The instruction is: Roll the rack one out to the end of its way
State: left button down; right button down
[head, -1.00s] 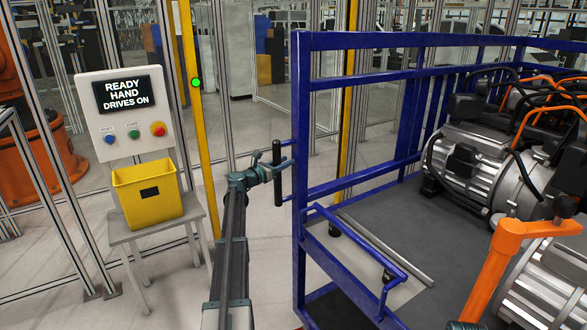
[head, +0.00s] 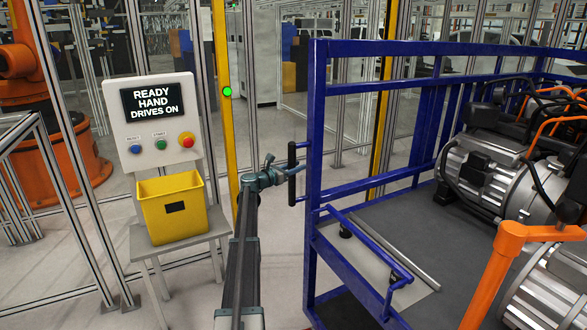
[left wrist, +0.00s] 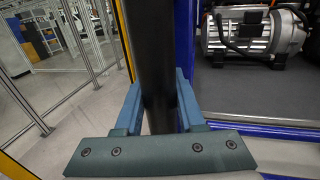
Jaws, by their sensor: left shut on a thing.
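The rack is a blue-framed cart (head: 318,130) on the right of the head view, with a dark deck (head: 395,232) bearing several grey motors (head: 490,175). A black upright handle (head: 292,188) stands out from its left post. My left gripper (head: 285,173) is shut around this handle, at its middle. In the left wrist view the black handle (left wrist: 157,60) runs upright between the teal fingers (left wrist: 156,105). The rack's wheels and floor track are not visible. My right gripper is not in view.
A control panel (head: 155,125) reading "READY HAND DRIVES ON" and a yellow bin (head: 173,210) on a small stand (head: 180,246) are at left. Fence posts and a yellow post (head: 222,60) stand behind. An orange bar (head: 498,270) rises at lower right. Grey floor lies between stand and rack.

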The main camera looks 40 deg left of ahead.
pick_arm(q)
jog(key=shift+w+a+r, duration=0.3)
jog(key=shift+w+a, duration=0.15)
jog(key=shift+w, duration=0.2)
jog(key=c, duration=0.9)
grip_release()
jog(key=shift+a, duration=0.15)
jog(key=o, duration=0.4)
jog(key=shift+w+a+f, duration=0.1)
jog(key=shift+a+f, duration=0.05)
jog(key=shift+f, duration=0.05)
jog(key=shift+s, duration=0.2)
jog(key=s+a, duration=0.1)
jog(key=s, duration=1.2)
jog(key=shift+s+a, duration=0.25)
jog(key=shift+a, duration=0.05)
